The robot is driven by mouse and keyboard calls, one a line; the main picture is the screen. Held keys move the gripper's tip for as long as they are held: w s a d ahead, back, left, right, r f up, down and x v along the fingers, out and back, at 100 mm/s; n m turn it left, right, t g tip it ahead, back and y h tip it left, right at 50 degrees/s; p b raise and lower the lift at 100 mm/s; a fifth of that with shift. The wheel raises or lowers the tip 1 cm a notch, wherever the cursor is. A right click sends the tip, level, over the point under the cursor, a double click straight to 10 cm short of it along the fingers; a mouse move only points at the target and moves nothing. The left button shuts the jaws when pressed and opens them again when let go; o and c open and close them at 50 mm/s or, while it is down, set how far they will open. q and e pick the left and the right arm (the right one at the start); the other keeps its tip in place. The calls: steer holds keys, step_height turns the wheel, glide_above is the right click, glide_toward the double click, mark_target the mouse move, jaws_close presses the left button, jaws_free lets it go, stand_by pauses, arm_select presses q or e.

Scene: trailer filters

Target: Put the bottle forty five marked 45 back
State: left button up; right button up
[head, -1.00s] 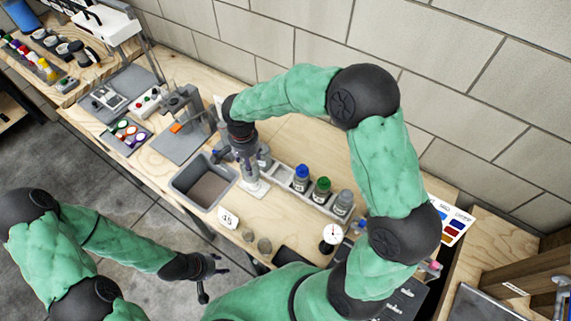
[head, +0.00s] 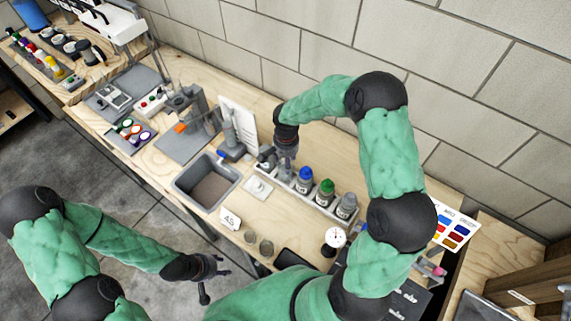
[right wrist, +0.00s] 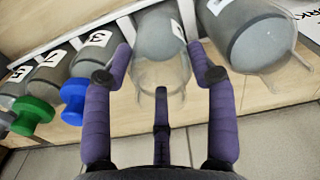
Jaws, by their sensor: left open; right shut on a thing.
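My right gripper (head: 286,160) is at the rack (head: 318,208), between a grey bottle (head: 266,156) on its left and the blue-capped bottle (head: 304,178) on its right. In the right wrist view the gripper (right wrist: 162,80) is shut on a clear grey bottle (right wrist: 160,45). A label edge shows on it, but its number is not readable. Whether its base rests in the rack is hidden. A card marked 45 (head: 230,219) stands near the table's front. My left gripper (head: 210,278) is open and empty, off the table's front edge.
Green-capped (head: 325,191) and grey-capped (head: 346,205) bottles stand farther right in the rack. A white square pad (head: 259,188) lies bare beside the grey bin (head: 181,186). A round dial (head: 335,237) stands at the front right. The wall is close behind.

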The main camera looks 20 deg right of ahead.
step_height(320, 180, down, 2)
steer(key=shift+w+f, duration=0.1)
steer(key=shift+f, duration=0.15)
steer(key=shift+f, duration=0.1)
steer(key=o, duration=1.3)
steer(key=shift+a, duration=0.1)
steer(key=shift+r, duration=0.4)
step_height(320, 180, up, 12)
steer(key=shift+f+p, duration=0.25)
steer(key=shift+p, duration=0.25)
